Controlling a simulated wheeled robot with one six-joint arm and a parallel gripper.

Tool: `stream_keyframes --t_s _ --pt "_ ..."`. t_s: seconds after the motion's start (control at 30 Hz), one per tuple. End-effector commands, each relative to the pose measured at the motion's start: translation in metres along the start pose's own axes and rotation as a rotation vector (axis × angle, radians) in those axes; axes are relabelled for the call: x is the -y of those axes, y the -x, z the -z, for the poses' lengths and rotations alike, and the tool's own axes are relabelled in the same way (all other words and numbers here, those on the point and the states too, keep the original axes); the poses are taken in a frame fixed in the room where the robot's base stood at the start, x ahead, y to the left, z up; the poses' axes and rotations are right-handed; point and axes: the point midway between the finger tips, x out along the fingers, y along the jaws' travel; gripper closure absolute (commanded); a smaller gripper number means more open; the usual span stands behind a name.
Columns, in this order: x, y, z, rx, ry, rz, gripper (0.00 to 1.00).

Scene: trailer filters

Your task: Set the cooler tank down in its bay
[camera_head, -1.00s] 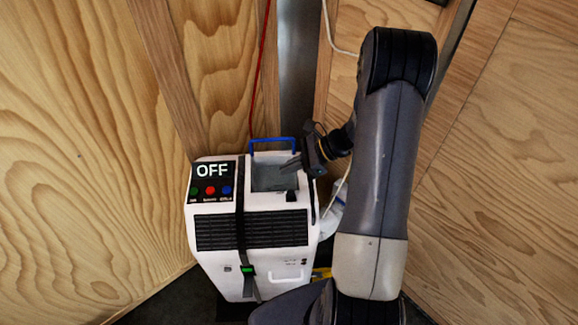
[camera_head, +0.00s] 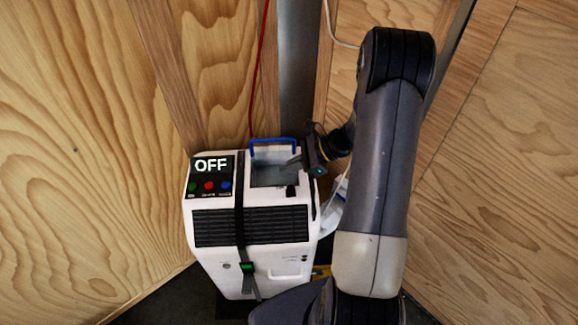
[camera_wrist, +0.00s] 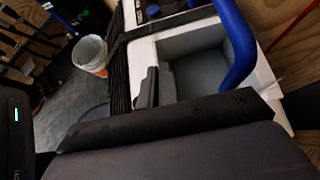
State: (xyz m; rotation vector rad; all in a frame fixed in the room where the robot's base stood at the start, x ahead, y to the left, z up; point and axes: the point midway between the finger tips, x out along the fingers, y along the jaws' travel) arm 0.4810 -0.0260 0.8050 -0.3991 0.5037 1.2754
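The white cooler (camera_head: 222,270) stands in the corner, with an OFF display (camera_head: 211,165) and coloured buttons on top. The tank's blue handle (camera_head: 272,141) stands up at the back of the grey, open-topped recess (camera_head: 272,176); I cannot tell how deep the tank sits in its bay. In the wrist view the handle (camera_wrist: 232,35) rises beside the pale recess (camera_wrist: 200,68). My gripper (camera_head: 297,160) is at the right rim, close to the handle.
A strap (camera_head: 240,215) runs down the cooler's front. Plywood walls (camera_head: 90,150) close in on both sides, and a red cable (camera_head: 258,70) hangs behind.

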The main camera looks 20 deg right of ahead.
Motion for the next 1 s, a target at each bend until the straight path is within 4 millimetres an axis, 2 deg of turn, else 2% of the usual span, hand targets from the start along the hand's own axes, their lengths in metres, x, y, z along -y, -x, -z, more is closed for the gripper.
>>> stream_keyframes --t_s 1.0 --pt "0.0 -0.015 0.022 0.001 0.0 0.0 1.0"
